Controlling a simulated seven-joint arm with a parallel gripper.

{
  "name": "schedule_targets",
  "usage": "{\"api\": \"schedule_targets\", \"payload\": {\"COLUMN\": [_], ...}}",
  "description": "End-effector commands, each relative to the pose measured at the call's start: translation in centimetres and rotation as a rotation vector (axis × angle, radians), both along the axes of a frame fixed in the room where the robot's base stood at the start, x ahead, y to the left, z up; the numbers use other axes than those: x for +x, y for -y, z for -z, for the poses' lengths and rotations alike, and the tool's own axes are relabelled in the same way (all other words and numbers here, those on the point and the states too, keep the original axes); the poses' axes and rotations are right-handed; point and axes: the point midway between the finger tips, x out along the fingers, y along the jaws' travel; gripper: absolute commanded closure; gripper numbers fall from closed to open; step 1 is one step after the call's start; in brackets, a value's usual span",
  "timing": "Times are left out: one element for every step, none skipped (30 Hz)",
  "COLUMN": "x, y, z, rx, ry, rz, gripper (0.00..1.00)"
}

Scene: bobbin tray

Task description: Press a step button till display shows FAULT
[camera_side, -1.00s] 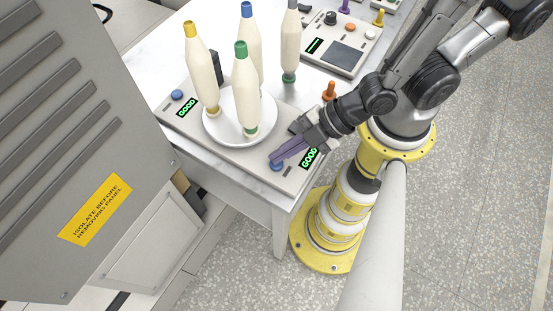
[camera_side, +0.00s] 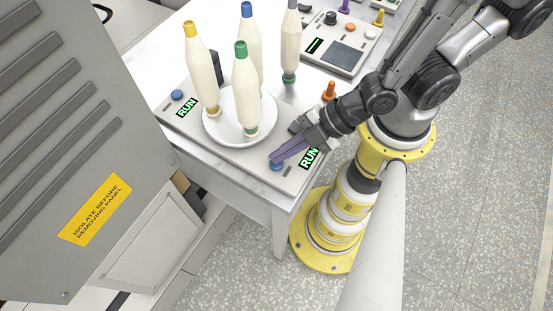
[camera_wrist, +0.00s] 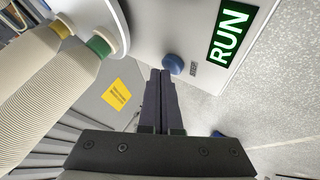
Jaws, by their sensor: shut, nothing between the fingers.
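A flat light-grey panel (camera_side: 228,155) on the table has two displays, and both read RUN in green. The left display (camera_side: 187,107) is beside a blue button (camera_side: 177,95). The right display (camera_side: 309,158) is partly behind my gripper and shows whole in the wrist view (camera_wrist: 229,33). A second blue button (camera_side: 277,166) is near the panel's right end; it also shows in the wrist view (camera_wrist: 173,64). My gripper (camera_side: 274,160) is shut and empty, its purple fingertips at this button. I cannot tell whether they touch it.
A round white tray (camera_side: 212,130) on the panel carries bobbins with yellow, blue and green ends. Another control box (camera_side: 340,45) and an orange peg (camera_side: 329,90) are at the back right. A grey cabinet (camera_side: 75,120) fills the left.

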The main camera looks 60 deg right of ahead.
Motion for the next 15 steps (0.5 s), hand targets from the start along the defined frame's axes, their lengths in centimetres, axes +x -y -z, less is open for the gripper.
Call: {"api": "schedule_targets", "payload": {"x": [0.01,0.01,-0.01,-0.02,-0.01,-0.02,-0.03,-0.03,-0.03,-0.02,-0.03,-0.02,-0.02,-0.02,-0.02], "y": [-0.01,-0.02,0.01,0.00,0.01,0.01,0.01,0.02,0.01,0.02,0.01,0.02,0.01,0.01,0.01], "z": [-0.30,-0.46,-0.60,-0.72,-0.82,-0.90,-0.95,-0.97,-0.99,-1.00,-0.99,-0.99,-1.00,-1.00,-1.00], "rx": [0.000,0.001,-0.001,-0.001,0.000,0.000,-0.001,-0.001,-0.001,0.000,0.001,0.001,0.001,0.001,0.001], "ry": [0.000,0.001,0.000,0.000,0.001,0.001,0.000,0.000,0.000,0.001,0.000,0.000,0.000,0.000,0.000], "rz": [0.000,0.000,-0.001,-0.001,-0.001,-0.001,-0.001,-0.001,-0.001,-0.001,-0.001,-0.001,-0.001,-0.001,-0.001], "gripper": [1.00,1.00,1.00,1.00,1.00,1.00,1.00,1.00,1.00,1.00,1.00,1.00,1.00,1.00,1.00]}}
